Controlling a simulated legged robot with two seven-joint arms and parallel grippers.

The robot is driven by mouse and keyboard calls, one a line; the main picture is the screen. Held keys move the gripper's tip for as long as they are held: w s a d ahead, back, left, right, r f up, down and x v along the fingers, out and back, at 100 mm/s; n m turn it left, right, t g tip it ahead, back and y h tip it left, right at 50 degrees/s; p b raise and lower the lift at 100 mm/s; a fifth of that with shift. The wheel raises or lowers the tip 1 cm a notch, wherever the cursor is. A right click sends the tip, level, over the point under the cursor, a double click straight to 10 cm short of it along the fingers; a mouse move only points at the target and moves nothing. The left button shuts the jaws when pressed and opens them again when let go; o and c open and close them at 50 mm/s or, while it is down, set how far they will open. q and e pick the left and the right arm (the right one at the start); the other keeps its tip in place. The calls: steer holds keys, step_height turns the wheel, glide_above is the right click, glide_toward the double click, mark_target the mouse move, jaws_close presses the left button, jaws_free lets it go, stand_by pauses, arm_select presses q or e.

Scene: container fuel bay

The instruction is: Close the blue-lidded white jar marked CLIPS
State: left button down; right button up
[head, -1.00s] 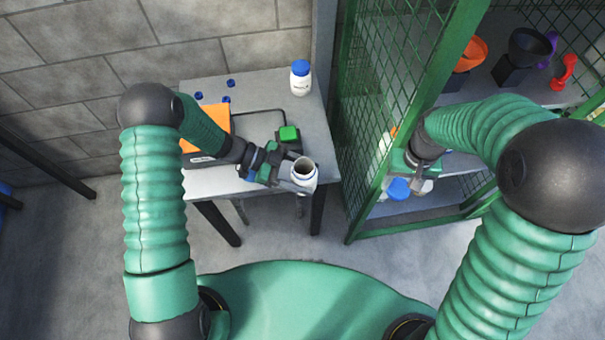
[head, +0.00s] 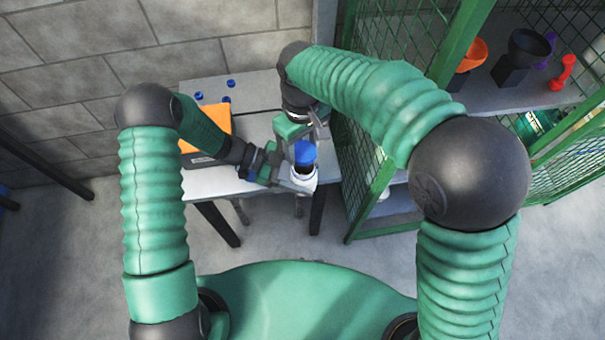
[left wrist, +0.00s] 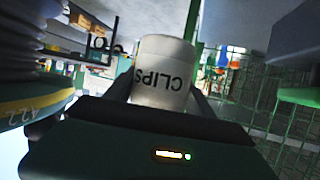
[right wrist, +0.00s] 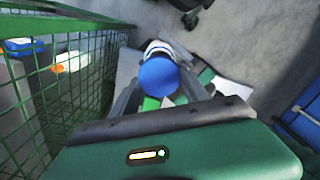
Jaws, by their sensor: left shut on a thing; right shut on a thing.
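The white jar (head: 303,182) is upright in my left gripper (head: 291,182), at the front right edge of the table. The left wrist view shows its CLIPS lettering (left wrist: 162,80) between the fingers. My right gripper (head: 306,142) is shut on the blue lid (head: 304,152) and holds it just above the jar mouth. A dark gap shows between lid and jar in the head view, so they look apart. In the right wrist view the lid (right wrist: 158,76) covers most of the jar mouth, and the white jar (right wrist: 158,48) shows behind it.
The grey table (head: 212,182) carries an orange-topped box (head: 215,128) and several small blue caps (head: 230,84). A green mesh cage (head: 365,130) stands close on the right, with funnels (head: 524,50) on its shelf. Grey floor is clear in front.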

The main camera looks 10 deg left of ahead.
mark_target(304, 177)
steer(key=shift+w+d+f, duration=0.1)
steer(key=shift+w+d, duration=0.05)
steer(key=shift+d, duration=0.6)
steer(key=shift+a+f, duration=0.4)
steer(key=shift+f, duration=0.25)
steer(key=shift+a+f, duration=0.35)
steer(key=shift+f, duration=0.25)
steer(key=shift+d+f, duration=0.1)
steer(key=shift+f, duration=0.55)
steer(key=shift+d, duration=0.45)
steer(key=shift+a+r, duration=0.1)
steer(key=shift+a, duration=0.3)
steer(key=shift+d, duration=0.15)
